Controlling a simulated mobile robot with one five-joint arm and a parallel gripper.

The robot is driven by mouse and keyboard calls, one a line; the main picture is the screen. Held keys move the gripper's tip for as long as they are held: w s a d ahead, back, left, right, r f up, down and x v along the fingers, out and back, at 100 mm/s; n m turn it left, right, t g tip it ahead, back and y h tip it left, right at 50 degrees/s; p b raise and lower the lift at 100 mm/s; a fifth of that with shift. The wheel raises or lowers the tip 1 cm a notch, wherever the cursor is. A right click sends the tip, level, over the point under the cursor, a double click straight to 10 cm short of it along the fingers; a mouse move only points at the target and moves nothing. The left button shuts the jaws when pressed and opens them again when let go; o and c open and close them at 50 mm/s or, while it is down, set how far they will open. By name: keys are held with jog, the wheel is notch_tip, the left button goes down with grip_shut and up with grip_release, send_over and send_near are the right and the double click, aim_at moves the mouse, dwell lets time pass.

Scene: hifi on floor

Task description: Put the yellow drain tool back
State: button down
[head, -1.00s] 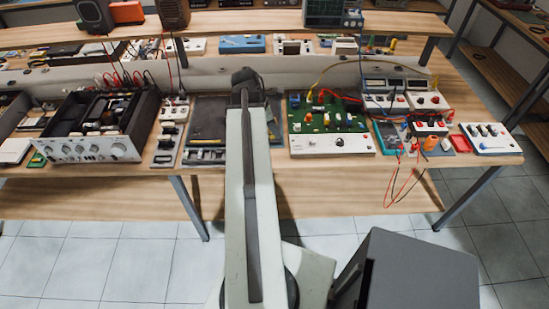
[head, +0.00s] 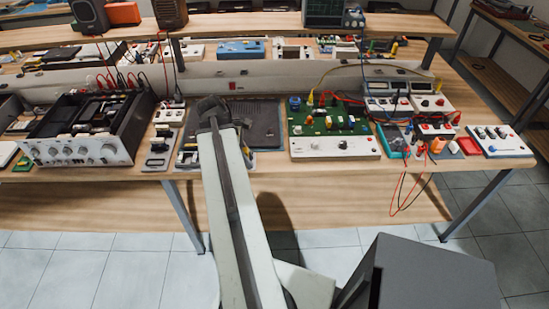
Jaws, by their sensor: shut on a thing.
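I cannot make out a yellow drain tool in the head view. My arm reaches up from the bottom of the picture toward the front of the bench (head: 300,178). Its dark far end is over the left edge of a dark grey mat. My gripper's jaws do not show, as the arm's far end hides that spot. What they hold, if anything, cannot be seen.
An open amplifier chassis (head: 85,125) stands left of the arm. A green circuit board (head: 325,120) is to the right, with meters and red leads (head: 402,190) hanging off the bench edge. The grey mat (head: 262,125) has bare room.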

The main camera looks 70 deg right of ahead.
jog(key=s+d, duration=0.2)
jog(key=d, duration=0.1)
jog(key=s+d, duration=0.2)
jog(key=d, duration=0.1)
jog(key=s+d+f, duration=0.1)
jog(key=s+d, duration=0.1)
jog(key=d, duration=0.1)
jog(key=shift+b, duration=0.4)
jog(key=b+x, duration=0.3)
jog(key=shift+w+d+f+b, duration=0.2)
jog(key=shift+f+b, duration=0.15)
jog(key=shift+f, duration=0.3)
jog(key=shift+r, duration=0.25)
jog(key=shift+f, duration=0.25)
jog(key=c, duration=1.1)
grip_release()
jog(key=shift+r, duration=0.1)
